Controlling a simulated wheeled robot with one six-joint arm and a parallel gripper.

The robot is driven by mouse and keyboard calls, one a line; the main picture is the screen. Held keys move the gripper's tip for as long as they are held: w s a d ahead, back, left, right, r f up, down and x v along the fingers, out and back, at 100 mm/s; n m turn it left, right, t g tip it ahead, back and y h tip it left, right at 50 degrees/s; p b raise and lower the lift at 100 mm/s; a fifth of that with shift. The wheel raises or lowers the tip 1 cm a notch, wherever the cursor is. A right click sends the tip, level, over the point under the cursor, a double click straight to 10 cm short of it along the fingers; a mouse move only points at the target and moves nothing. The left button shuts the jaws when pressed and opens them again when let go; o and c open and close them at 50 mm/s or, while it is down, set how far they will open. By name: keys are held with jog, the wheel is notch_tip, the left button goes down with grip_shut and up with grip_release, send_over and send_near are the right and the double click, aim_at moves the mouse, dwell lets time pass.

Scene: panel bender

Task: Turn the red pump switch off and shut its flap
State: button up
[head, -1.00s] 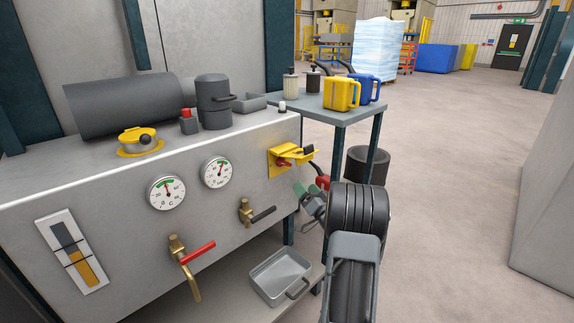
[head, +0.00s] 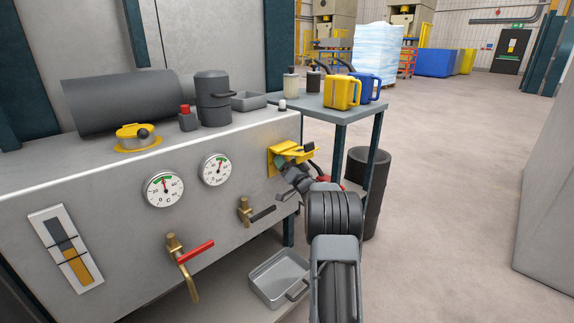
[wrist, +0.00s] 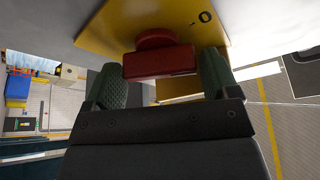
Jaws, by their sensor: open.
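The yellow switch plate (head: 274,160) is on the right part of the grey cabinet's front. Its yellow flap (head: 300,157) stands open, sticking out from the plate. My gripper (head: 289,170) is at the plate, under the flap, and hides the red switch in the head view. In the wrist view the red switch (wrist: 160,62) lies between the two green fingertips of my open gripper (wrist: 163,82). A gap shows at the right finger; contact at the left one is unclear. A "0" mark shows on the yellow plate (wrist: 190,28).
Two dials (head: 216,170), a red-handled valve (head: 190,254) and a black-handled valve (head: 257,212) are on the cabinet front, left of my arm. A side table (head: 335,112) with yellow and blue jugs stands behind.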

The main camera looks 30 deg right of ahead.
jog(key=shift+c, duration=0.2)
jog(key=c, duration=0.6)
jog(key=shift+f+n, duration=0.1)
jog(key=shift+n, duration=0.2)
jog(key=shift+n+y+b, duration=0.95)
jog(key=shift+n+y, duration=0.15)
jog(key=shift+n, duration=0.85)
jog(key=shift+n+y+b, duration=0.9)
jog(key=shift+n+y, duration=0.2)
jog(key=shift+n, duration=0.85)
jog(key=shift+a+n, duration=0.1)
jog(key=shift+n, duration=0.2)
